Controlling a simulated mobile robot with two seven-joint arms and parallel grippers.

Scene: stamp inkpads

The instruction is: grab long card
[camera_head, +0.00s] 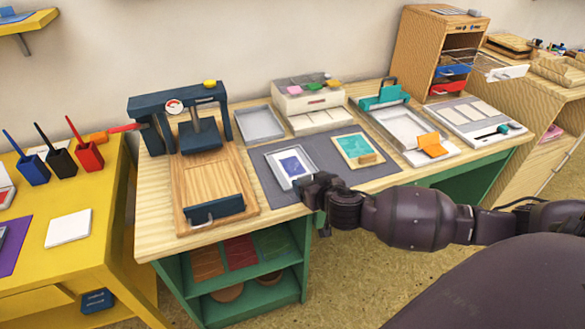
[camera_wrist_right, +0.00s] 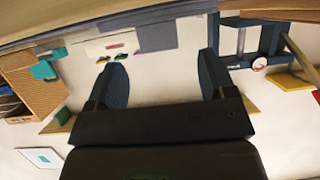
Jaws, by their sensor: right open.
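My right gripper (camera_head: 313,191) is at the front edge of the wooden table, beside a white frame or tray with a blue-purple panel (camera_head: 292,164). In the right wrist view the right gripper (camera_wrist_right: 163,62) is open, with its two dark fingers apart and nothing held between them. Several pale flat cards (camera_head: 468,112) lie in a white tray (camera_head: 447,124) at the table's right end, away from the gripper. I cannot tell which piece is the long card. My left gripper is not in view.
A grey mat (camera_head: 325,178) bears a teal panel (camera_head: 360,149). A dark press (camera_head: 196,127) on a wooden board stands left. A grey tray (camera_head: 259,124), a white box-like machine (camera_head: 308,101) and a teal-clamped tray (camera_head: 404,118) line the back. A yellow table (camera_head: 88,248) is at left.

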